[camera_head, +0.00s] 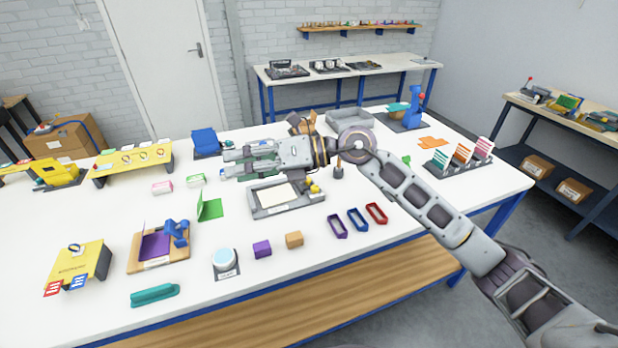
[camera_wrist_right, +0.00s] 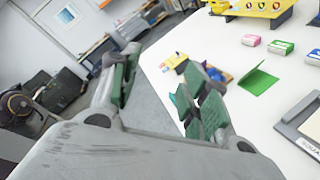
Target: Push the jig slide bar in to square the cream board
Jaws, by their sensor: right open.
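The jig (camera_head: 262,211) is a light grey tray-like frame in the middle of the white table. The cream board (camera_head: 279,195) lies flat inside it. Yellow knobs (camera_head: 313,188) sit at the jig's right end; I cannot clearly make out the slide bar there. Part of the jig (camera_wrist_right: 289,129) also shows at the right edge of the right wrist view. My right gripper (camera_head: 231,163) is above the table, behind and left of the jig, fingers pointing left. Its green-padded fingers (camera_wrist_right: 163,92) are apart with nothing between them. My left gripper is out of view.
A green folded card (camera_head: 210,208) lies left of the jig. Purple, blue and red frames (camera_head: 358,219) lie to its front right. A dark cup (camera_head: 338,172) stands behind its right end, near my right arm.

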